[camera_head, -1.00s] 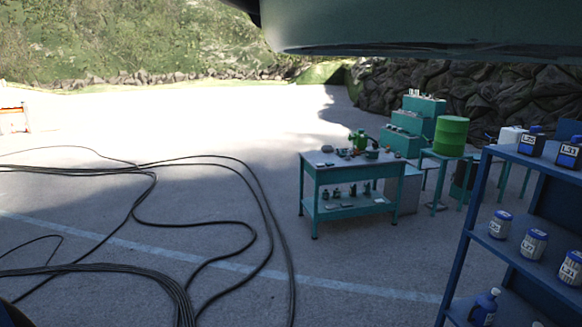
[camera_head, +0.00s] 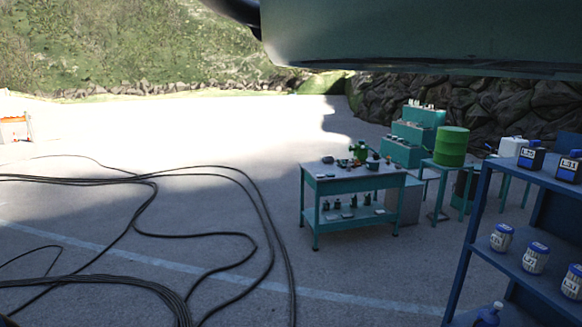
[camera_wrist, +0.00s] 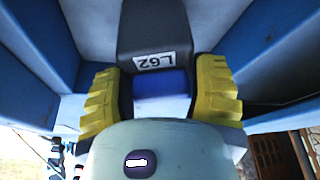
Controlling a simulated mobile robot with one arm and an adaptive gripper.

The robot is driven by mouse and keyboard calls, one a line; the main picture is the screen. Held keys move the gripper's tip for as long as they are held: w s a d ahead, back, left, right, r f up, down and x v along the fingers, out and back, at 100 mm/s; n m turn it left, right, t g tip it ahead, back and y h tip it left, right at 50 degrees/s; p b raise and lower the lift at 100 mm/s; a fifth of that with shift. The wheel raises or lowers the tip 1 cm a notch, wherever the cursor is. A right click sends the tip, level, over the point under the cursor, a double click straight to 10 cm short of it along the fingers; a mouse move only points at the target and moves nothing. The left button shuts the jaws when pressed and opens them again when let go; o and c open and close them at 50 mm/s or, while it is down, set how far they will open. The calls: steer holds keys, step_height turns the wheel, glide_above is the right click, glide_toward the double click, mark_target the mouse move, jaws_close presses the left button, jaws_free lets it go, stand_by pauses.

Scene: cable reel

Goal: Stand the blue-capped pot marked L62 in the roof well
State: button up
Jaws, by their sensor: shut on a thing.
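The pot marked L62 (camera_wrist: 156,32) shows in the wrist view as a dark body with a white label, upside down in the picture, and a blue cap (camera_wrist: 160,84). My gripper (camera_wrist: 161,88) has yellow ridged fingers on both sides of the cap and is shut on the pot. Blue panels lie behind the pot; I cannot tell whether it touches them. The gripper and this pot are not visible in the head view. I cannot make out the roof well in either view.
A blue shelf rack (camera_head: 468,232) at right holds several labelled blue-capped pots. A green workbench (camera_head: 312,183) with small parts stands mid-right, near a green drum (camera_head: 451,146). Black cables (camera_head: 235,168) loop over the paved ground at left. Open pavement lies beyond.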

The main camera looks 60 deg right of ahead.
steer(key=o, duration=1.2)
steer(key=shift+f, duration=0.1)
steer(key=shift+r+b, duration=0.2)
steer(key=shift+b, duration=0.15)
steer(key=shift+d+r+b, duration=0.3)
steer(key=shift+r+b, duration=0.2)
steer(key=shift+b, duration=0.25)
steer(key=p+v, duration=0.8)
steer(key=v, duration=0.2)
steer(key=shift+s+d+r+p, duration=0.1)
steer(key=shift+r+p, duration=0.2)
steer(key=shift+r, duration=0.05)
